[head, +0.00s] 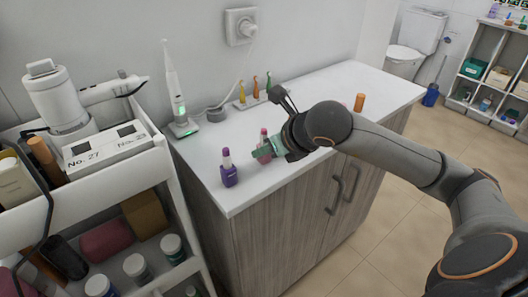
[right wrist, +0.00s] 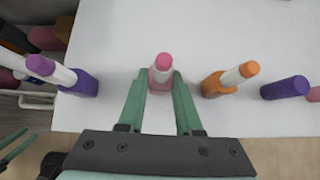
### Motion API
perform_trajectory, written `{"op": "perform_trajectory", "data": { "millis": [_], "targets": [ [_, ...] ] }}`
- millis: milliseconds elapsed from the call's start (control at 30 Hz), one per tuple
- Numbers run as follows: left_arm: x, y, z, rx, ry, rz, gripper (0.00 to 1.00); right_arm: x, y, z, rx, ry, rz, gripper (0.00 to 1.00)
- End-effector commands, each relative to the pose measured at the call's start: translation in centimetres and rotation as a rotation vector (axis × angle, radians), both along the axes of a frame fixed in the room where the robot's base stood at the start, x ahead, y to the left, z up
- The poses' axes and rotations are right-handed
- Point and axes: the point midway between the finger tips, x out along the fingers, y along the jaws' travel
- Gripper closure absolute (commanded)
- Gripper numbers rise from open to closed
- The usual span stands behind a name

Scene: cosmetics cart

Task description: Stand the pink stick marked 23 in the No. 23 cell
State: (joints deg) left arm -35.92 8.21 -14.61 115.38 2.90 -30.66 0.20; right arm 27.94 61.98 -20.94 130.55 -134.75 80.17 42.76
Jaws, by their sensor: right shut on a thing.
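The pink stick (head: 264,136) stands upright on the white countertop, its pink cap showing between my right gripper's green fingers. It also shows in the right wrist view (right wrist: 162,68). My right gripper (head: 268,150) is shut on it; the gripper also shows in the right wrist view (right wrist: 160,88). I cannot read a number on the stick. The white box marked No. 27 and No. 23 (head: 108,152) sits on the cart's top at the left. Its No. 23 cell (head: 127,130) is a dark square opening on the right. Green finger-like strips, possibly my left gripper, show at the wrist view's lower left.
A purple stick (head: 229,169) stands left of the pink one. In the wrist view, an orange stick (right wrist: 230,78) and another purple stick (right wrist: 285,88) are to the right. A toothbrush on its base (head: 178,100) stands at the counter's left back. An orange stick (head: 360,102) stands farther right.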

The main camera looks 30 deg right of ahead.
Motion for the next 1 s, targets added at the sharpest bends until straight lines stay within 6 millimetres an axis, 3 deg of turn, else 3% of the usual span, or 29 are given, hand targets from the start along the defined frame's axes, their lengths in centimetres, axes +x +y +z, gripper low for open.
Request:
{"op": "perform_trajectory", "data": {
  "millis": [667,833,1000],
  "targets": [
    [-0.4,0.0,-0.2,0.001,0.008,0.001,0.50,0.1,0.0,0.9,0.001,-0.004,-0.001,1.00],
    [-0.2,0.0,0.2,0.000,0.004,0.000,0.50,0.2,0.0,3.4,0.001,-0.010,-0.002,1.00],
    [0.2,0.0,0.8,0.000,-0.003,0.001,0.50,-3.2,0.6,7.5,-0.004,-0.010,0.001,1.00]
  ]
}}
